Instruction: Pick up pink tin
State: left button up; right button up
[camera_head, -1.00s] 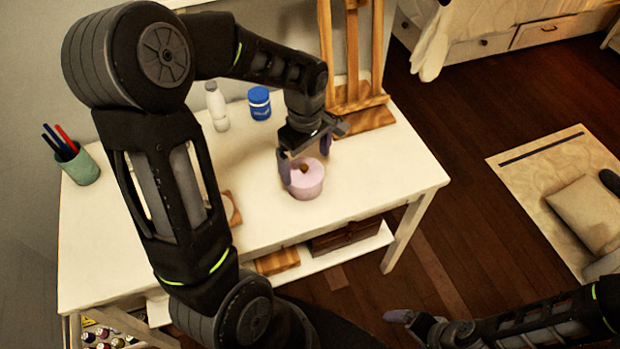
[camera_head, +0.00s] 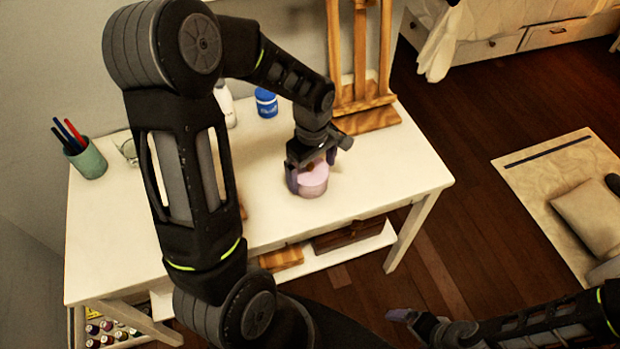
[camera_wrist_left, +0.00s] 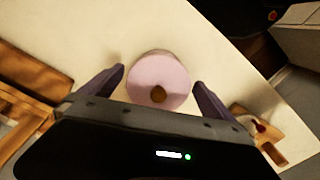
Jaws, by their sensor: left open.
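The pink tin (camera_head: 313,181) is a round, pale pink tin with a small brown knob on its lid. It stands upright on the white table near the front edge. My left gripper (camera_head: 312,176) is right over it, fingers pointing down. In the left wrist view the tin (camera_wrist_left: 160,78) sits between the two open fingers of my left gripper (camera_wrist_left: 158,80), with a gap showing on each side. My right gripper (camera_head: 400,315) is low at the bottom right, away from the table; its jaws are too small to judge.
A blue jar (camera_head: 266,103) and a white bottle (camera_head: 228,108) stand behind, partly near my arm. A wooden easel (camera_head: 364,110) stands at the table's back right. A green pen cup (camera_head: 88,160) is at the left. The white table (camera_head: 400,165) is clear to the tin's right.

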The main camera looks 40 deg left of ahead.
aim_at(313, 172)
pick_arm(q)
notch_tip(313, 172, down, 4)
jog(key=shift+r, duration=0.1)
jog(key=shift+c, duration=0.2)
dwell(0.4)
jog(key=c, duration=1.3)
jog(key=shift+r, duration=0.1)
notch_tip(313, 172, up, 10)
dwell(0.5)
